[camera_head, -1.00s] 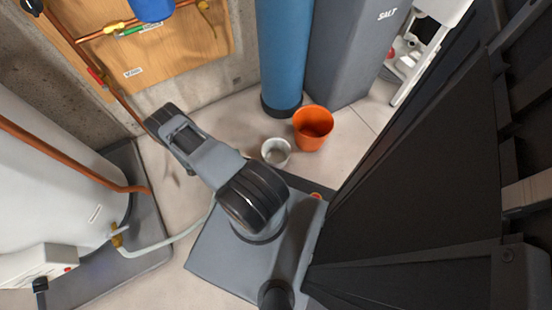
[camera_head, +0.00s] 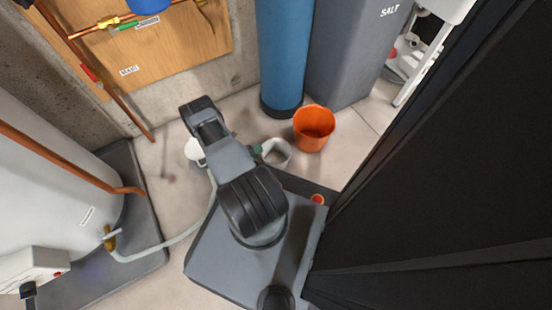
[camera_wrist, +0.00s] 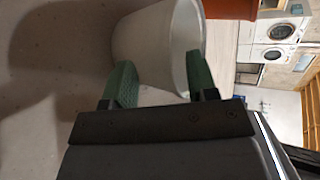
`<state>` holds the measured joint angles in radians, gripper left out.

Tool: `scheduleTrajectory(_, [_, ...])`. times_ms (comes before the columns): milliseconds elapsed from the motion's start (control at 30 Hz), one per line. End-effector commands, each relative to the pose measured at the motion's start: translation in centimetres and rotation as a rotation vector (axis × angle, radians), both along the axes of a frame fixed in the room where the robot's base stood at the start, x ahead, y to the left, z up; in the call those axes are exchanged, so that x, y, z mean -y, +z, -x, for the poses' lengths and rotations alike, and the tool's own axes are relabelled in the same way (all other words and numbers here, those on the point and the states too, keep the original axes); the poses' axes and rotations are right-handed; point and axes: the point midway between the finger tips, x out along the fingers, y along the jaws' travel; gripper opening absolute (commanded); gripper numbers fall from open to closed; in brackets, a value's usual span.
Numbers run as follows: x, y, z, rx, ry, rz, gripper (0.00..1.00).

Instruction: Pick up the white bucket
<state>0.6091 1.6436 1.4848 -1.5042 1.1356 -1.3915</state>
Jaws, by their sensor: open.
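The white bucket (camera_head: 277,153) stands on the floor beside an orange bucket, partly hidden by my arm in the head view. In the wrist view the white bucket (camera_wrist: 157,45) is large and close, its mouth facing right in the picture. My gripper (camera_wrist: 158,78) is open, with a green finger on each side of the lower part of the bucket in the picture. One finger overlaps the bucket's rim area; I cannot tell whether either touches. In the head view only a small green part of my gripper (camera_head: 256,150) shows at the bucket's left.
The orange bucket (camera_head: 314,128) stands right behind the white one. A blue cylinder (camera_head: 284,60) and a grey salt tank (camera_head: 350,55) stand behind. A white tank (camera_head: 50,170) with copper pipes is at left. A black panel (camera_head: 460,170) fills the right.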

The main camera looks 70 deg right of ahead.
Motion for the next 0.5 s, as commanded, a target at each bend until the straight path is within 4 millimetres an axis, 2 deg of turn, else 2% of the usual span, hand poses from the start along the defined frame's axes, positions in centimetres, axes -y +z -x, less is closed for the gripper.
scheduleTrajectory(133, [0.8, -0.57, 0.66, 0.001, -0.001, 0.0, 0.53])
scheduleTrajectory(400, [0.92, -0.54, 0.73, 0.0, 0.001, 0.0, 0.53])
scheduleTrajectory(500, [0.91, -0.54, 0.72, 0.0, 0.001, 0.0, 0.45])
